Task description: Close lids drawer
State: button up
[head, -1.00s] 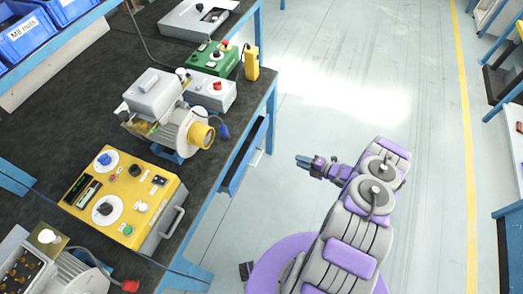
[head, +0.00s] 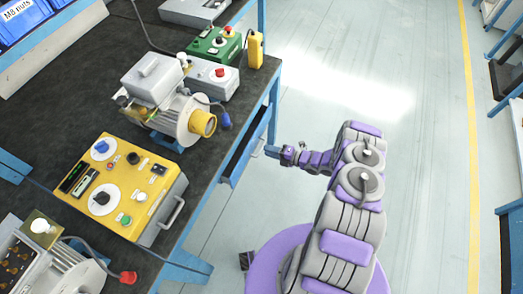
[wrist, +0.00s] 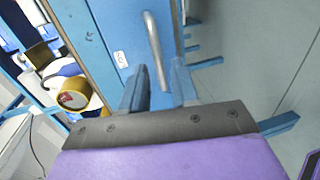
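A blue drawer (head: 233,165) stands pulled out from under the right side of the bench in the head view, its dark inside showing. In the wrist view, the blue drawer front (wrist: 113,30) carries a silver bar handle (wrist: 153,50) and a small white label too small to read. My gripper (head: 270,151) is just right of the drawer front in the head view. In the wrist view, the two blue fingers of my gripper (wrist: 160,80) are apart, with the handle's near end close to the gap. Nothing is held. I cannot tell whether a finger touches the handle.
The dark bench top (head: 70,120) holds a yellow control box (head: 125,185), a grey motor unit (head: 165,105) and a green box (head: 215,45). Blue bench legs stand beside the drawer. The pale floor (head: 350,80) to the right is open.

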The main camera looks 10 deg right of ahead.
aim_at(261, 149)
jog(key=shift+b+x, duration=0.4)
jog(key=shift+x, duration=1.85)
grip_shut()
